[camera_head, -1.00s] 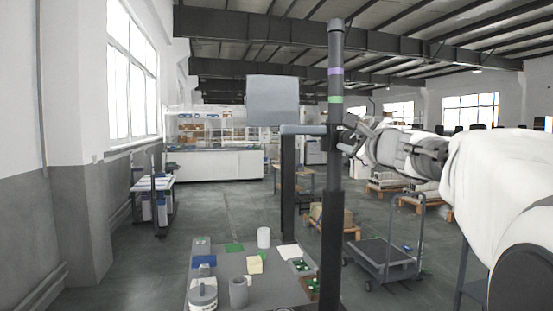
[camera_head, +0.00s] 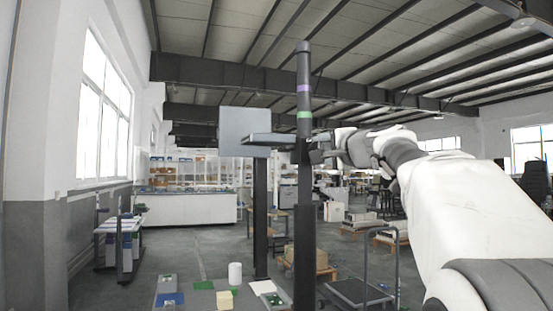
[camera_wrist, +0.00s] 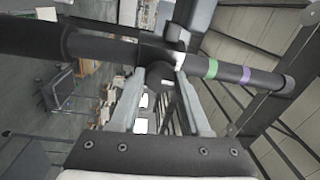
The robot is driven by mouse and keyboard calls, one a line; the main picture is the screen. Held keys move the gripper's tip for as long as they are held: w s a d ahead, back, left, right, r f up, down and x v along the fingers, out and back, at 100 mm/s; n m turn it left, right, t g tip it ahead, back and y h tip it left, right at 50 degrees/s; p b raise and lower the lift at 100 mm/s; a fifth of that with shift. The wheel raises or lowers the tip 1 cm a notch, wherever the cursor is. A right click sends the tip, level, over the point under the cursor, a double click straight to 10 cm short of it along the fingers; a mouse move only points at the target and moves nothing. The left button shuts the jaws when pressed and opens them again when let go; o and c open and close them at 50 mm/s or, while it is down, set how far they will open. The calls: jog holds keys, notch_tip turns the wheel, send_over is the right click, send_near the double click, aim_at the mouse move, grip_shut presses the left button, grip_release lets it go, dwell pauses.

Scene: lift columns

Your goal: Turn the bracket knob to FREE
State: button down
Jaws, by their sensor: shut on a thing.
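A dark lift column (camera_head: 304,220) stands upright, with a purple and a green band near its top. The dark bracket (camera_head: 302,153) clamps around it below the green band and also shows in the wrist view (camera_wrist: 158,47). A pale arm or shelf reaches left from the bracket. My gripper (camera_head: 328,155) is at the right side of the bracket. In the wrist view my gripper (camera_wrist: 157,78) has its two pale fingers on either side of the small dark bracket knob (camera_wrist: 157,72), closed on it. No FREE mark or knob pointer can be read.
A grey panel (camera_head: 244,132) and a second dark post (camera_head: 261,215) stand left of the column. A worktop with a white cylinder (camera_head: 235,272) and a yellow block (camera_head: 225,300) is low in front. A cart (camera_head: 360,291) stands at lower right.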

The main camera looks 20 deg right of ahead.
jog(key=shift+r+n, duration=0.15)
jog(key=shift+n, duration=0.15)
dwell(0.4)
jog(key=shift+c, duration=1.9)
grip_release()
jog(key=shift+s, duration=0.1)
